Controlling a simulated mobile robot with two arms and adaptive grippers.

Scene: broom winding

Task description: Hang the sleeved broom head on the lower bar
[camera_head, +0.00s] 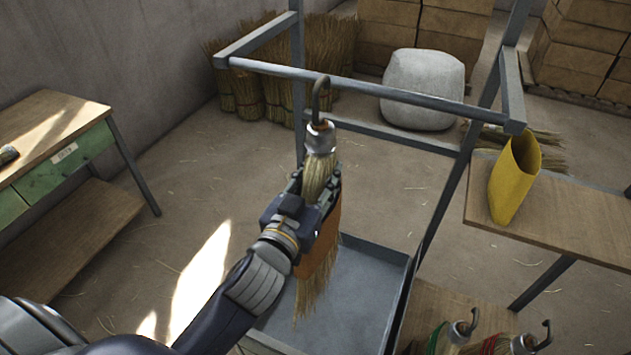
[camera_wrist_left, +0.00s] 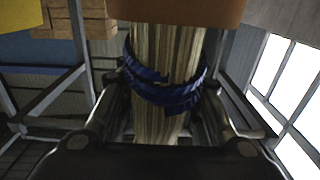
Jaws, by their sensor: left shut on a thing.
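The broom head (camera_head: 320,168) is straw with a metal cap and a dark hook (camera_head: 319,95) at its top. An orange-brown sleeve (camera_head: 322,245) wraps its lower part. My left gripper (camera_head: 312,190) is shut on the straw below the cap and holds it roughly upright. In the left wrist view a blue binding (camera_wrist_left: 165,92) circles the straw between the fingers, with the sleeve (camera_wrist_left: 180,10) above. The grey bar (camera_head: 400,96) of the metal frame crosses behind the hook's top. I cannot tell whether the hook touches it. My right gripper is out of view.
A grey tray (camera_head: 350,320) lies below. A wooden shelf (camera_head: 590,225) at right holds a yellow sleeve (camera_head: 512,180). More hooked broom heads (camera_head: 490,345) lie at bottom right. A workbench (camera_head: 50,125) stands left. Straw bundles and a grey sack (camera_head: 422,88) are behind.

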